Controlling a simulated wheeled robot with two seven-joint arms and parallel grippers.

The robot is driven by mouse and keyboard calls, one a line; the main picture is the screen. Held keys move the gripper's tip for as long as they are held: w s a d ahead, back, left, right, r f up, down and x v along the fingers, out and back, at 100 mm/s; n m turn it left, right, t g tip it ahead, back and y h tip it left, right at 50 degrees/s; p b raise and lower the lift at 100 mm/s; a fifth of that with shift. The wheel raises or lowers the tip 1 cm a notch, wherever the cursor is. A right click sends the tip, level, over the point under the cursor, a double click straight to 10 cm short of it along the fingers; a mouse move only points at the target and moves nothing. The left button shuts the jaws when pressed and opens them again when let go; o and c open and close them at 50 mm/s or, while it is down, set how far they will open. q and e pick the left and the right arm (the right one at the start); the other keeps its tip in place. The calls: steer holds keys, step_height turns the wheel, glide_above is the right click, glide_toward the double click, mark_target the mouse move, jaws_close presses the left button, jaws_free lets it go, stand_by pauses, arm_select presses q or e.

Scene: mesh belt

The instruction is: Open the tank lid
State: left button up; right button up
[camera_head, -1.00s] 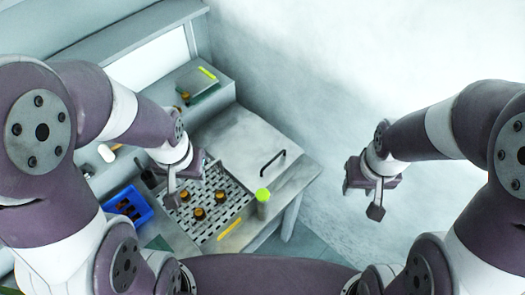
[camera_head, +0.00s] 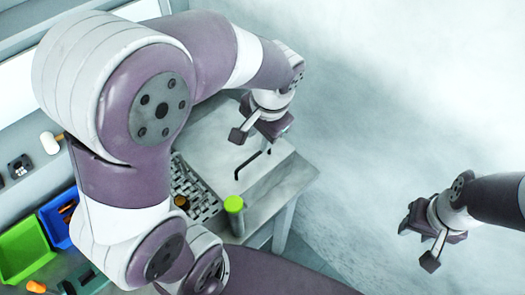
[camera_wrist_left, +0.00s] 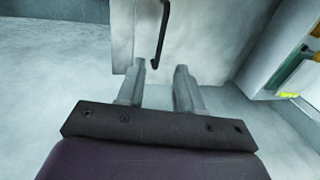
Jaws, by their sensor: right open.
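The tank lid (camera_head: 212,142) is a flat light grey panel on the tank, lying closed in the head view. Its black bar handle (camera_head: 246,167) is just below my left gripper (camera_head: 256,138). In the left wrist view the lid (camera_wrist_left: 215,35) fills the upper middle. There, the handle (camera_wrist_left: 164,30) has its lower end near the gap between my left gripper's fingers (camera_wrist_left: 160,75), which are apart with nothing held. I cannot tell whether the handle is inside the gap or beyond it. My right gripper (camera_head: 420,240) is open and empty, off to the right over the floor.
A green-capped container (camera_head: 234,212) stands at the tank's front edge beside the mesh belt (camera_head: 195,190). A green bin (camera_head: 22,250) and a blue bin (camera_head: 55,222) are at the left. My left arm hides much of the belt. The floor at right is clear.

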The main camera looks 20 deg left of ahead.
mark_target(258, 153)
arm_select(q)
steer(key=f, duration=0.2)
steer(key=w+f, duration=0.1)
steer(key=f, duration=0.1)
steer(key=w+f, duration=0.1)
steer(key=f, duration=0.2)
steer(key=shift+w+a, duration=0.1)
steer(key=shift+a, duration=0.2)
steer(key=shift+s+a+f, duration=0.2)
steer(key=shift+s+f, duration=0.1)
steer(key=shift+s, duration=0.05)
steer(key=shift+w+d, duration=0.1)
steer(key=shift+w, duration=0.1)
steer(key=c, duration=0.5)
jaws_close()
arm_select(e)
steer(key=shift+w+d+r, duration=0.1)
steer(key=shift+w+d, duration=0.15)
steer(key=shift+w, duration=0.4)
arm_select(q)
steer(key=shift+f, duration=0.1)
